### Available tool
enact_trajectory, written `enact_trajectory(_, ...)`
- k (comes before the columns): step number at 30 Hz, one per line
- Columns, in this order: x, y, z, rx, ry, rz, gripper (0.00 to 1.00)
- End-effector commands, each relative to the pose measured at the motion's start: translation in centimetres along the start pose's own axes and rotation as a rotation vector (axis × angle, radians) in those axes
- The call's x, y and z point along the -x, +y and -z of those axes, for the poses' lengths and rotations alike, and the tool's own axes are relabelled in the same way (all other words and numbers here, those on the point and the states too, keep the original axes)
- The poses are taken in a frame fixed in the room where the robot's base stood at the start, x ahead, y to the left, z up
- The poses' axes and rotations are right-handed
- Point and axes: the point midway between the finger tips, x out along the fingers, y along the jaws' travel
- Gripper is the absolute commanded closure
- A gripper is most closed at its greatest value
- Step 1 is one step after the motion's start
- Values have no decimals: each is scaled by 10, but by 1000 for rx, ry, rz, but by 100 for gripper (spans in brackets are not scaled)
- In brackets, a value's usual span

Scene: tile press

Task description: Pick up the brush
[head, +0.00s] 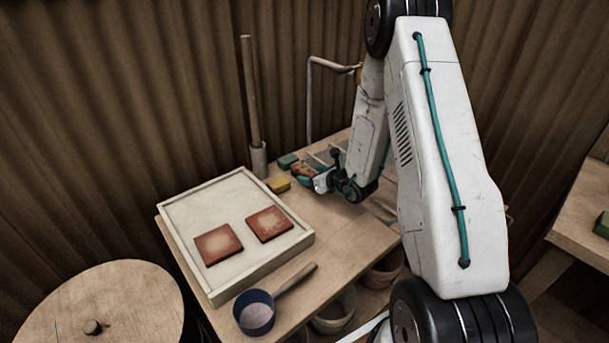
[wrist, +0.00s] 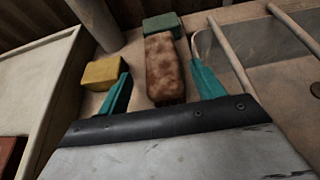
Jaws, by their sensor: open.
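A brown, mottled oblong block, seemingly the brush (wrist: 163,68), lies between my fingers in the wrist view; no bristles show. In the head view the brush (head: 301,170) shows small beside my gripper (head: 310,178), at the back of the wooden table. My gripper, also in the wrist view (wrist: 161,82), is open. Its teal fingers stand one on each side of the brush, with a gap on the left and a smaller one on the right. The near end of the brush is close to the dark gripper body. I cannot tell the height of the fingertips over the table.
A yellow block (wrist: 101,73) lies just left of the left finger, and a green block (wrist: 163,25) beyond the brush. A clear-sided bin (wrist: 255,62) with rods is at right. A pale tray (head: 185,212) with two red tiles and a blue scoop (head: 254,313) occupy the table's left and front.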

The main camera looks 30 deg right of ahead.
Motion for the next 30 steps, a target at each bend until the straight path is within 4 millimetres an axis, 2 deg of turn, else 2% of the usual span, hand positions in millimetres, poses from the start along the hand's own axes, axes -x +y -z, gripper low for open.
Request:
enact_trajectory(3, -20, -3, 1, 1, -1, -2, 33)
enact_trajectory(8, -39, -3, 1, 2, -1, -2, 33)
enact_trajectory(17, -44, -3, 0, 1, -1, -1, 33)
enact_trajectory(22, -43, -3, 0, 1, -1, -1, 80)
enact_trajectory(23, -43, -3, 0, 1, -1, -1, 83)
enact_trajectory(30, -43, -3, 0, 2, -2, -1, 83)
